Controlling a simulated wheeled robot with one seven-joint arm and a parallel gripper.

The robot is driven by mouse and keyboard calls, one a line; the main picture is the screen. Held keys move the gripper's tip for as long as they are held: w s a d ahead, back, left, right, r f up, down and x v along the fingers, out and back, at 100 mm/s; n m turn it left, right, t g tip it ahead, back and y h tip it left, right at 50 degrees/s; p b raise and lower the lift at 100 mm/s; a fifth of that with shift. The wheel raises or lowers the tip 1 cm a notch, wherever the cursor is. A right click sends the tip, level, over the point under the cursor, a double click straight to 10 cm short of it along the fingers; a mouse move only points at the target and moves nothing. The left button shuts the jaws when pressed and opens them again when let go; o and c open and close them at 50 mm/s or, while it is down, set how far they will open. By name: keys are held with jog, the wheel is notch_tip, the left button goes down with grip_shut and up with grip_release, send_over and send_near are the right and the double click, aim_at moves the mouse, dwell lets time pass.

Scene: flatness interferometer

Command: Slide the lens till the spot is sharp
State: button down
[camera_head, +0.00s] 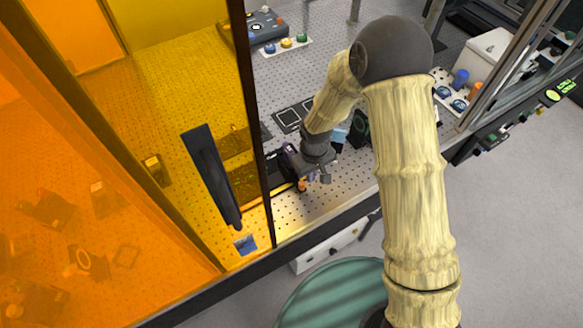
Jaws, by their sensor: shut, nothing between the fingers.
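My gripper (313,178) points down at the perforated optical table, just right of the dark edge of the orange panel. It is shut, with nothing seen in it. A dark mount (290,156) stands close beside it on the left, partly hidden by the gripper. A small orange-tipped part (302,186) shows at the fingertips; I cannot tell whether they touch it. I cannot make out for sure which part is the lens, and no light spot can be told in this view.
A transparent orange panel (130,215) with a black handle (211,175) covers the left side. Several blurred parts stand behind it. A control box (262,27) and a strip of coloured buttons (287,45) lie at the back. A white box (492,50) stands at right.

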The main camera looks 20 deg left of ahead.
jog(key=shift+f, duration=0.45)
jog(key=shift+s+a+b, duration=0.9)
jog(key=shift+s+a, duration=0.95)
jog(key=shift+s, duration=0.25)
dwell(0.9)
jog(key=shift+w+d, duration=0.1)
jog(key=shift+w+d, duration=0.3)
jog(key=shift+w, duration=0.05)
jog(key=shift+r, duration=0.15)
notch_tip(320, 180, up, 9)
jog(key=p, duration=0.6)
dwell(0.9)
dwell(0.4)
